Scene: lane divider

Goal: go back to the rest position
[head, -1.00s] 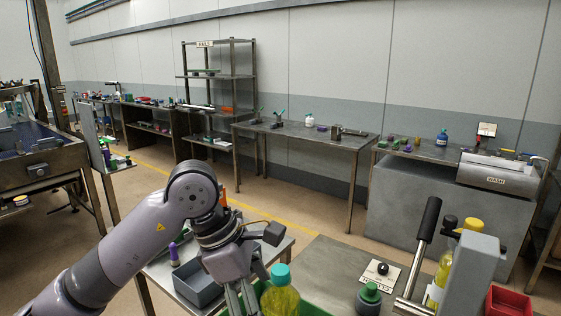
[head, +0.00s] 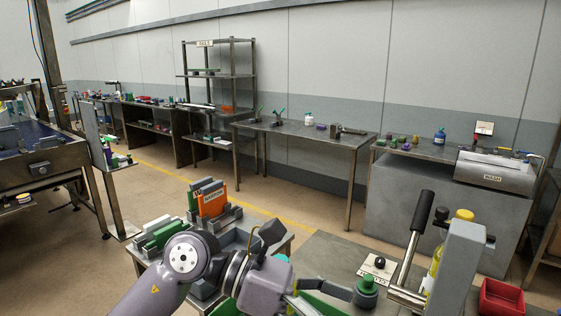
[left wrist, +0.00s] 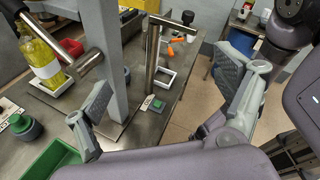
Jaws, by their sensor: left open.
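My left gripper (head: 325,298) is low in the middle of the head view, with its fingers pointing right over the near bench. In the left wrist view its two fingers (left wrist: 168,80) stand wide apart with nothing held between them. A grey post and the bench top show beyond them. A teal bottle cap (head: 282,258) shows just behind the gripper in the head view; the rest of that bottle is hidden. My right gripper is in neither view.
The near bench (head: 325,255) carries a green-topped knob (head: 367,286), a lever press (head: 455,270), a yellow-capped bottle (head: 464,215), a red bin (head: 501,297) and a green tray (left wrist: 55,160). A side table holds an orange folder (head: 213,203). Open floor lies beyond.

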